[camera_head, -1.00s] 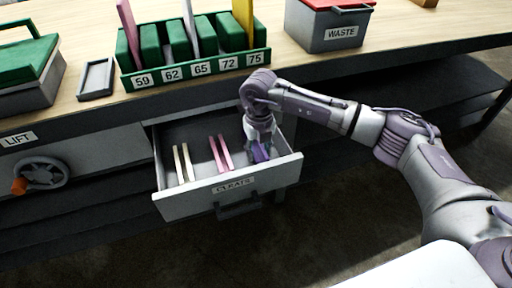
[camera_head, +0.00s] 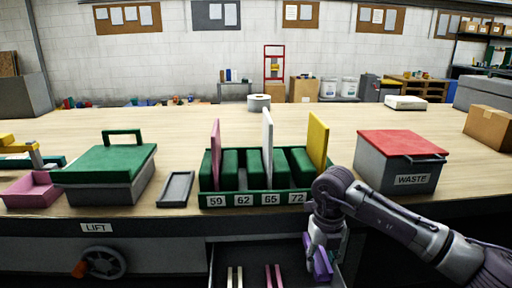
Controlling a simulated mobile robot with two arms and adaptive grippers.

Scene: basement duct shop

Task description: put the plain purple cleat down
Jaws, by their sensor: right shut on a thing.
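My right gripper (camera_head: 318,254) points down over the open drawer (camera_head: 338,282) below the bench's front edge. It is shut on the purple cleat (camera_head: 322,265), which is tilted and partly covered by the fingers. The cleat seems to be held above the drawer floor; its lower end is hard to tell. Two pale cleats (camera_head: 235,278) and two pink cleats (camera_head: 273,277) lie in the drawer to its left. The drawer's front is cut off by the bottom of the view. My left gripper is not in view.
A green rack (camera_head: 255,199) with numbered slots holds pink, white and yellow upright pieces. The grey WASTE box (camera_head: 398,176) has a red lid. A small grey tray (camera_head: 176,189), a green-lidded box (camera_head: 105,175) and a pink bin (camera_head: 32,190) stand left. The bench behind is mostly clear.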

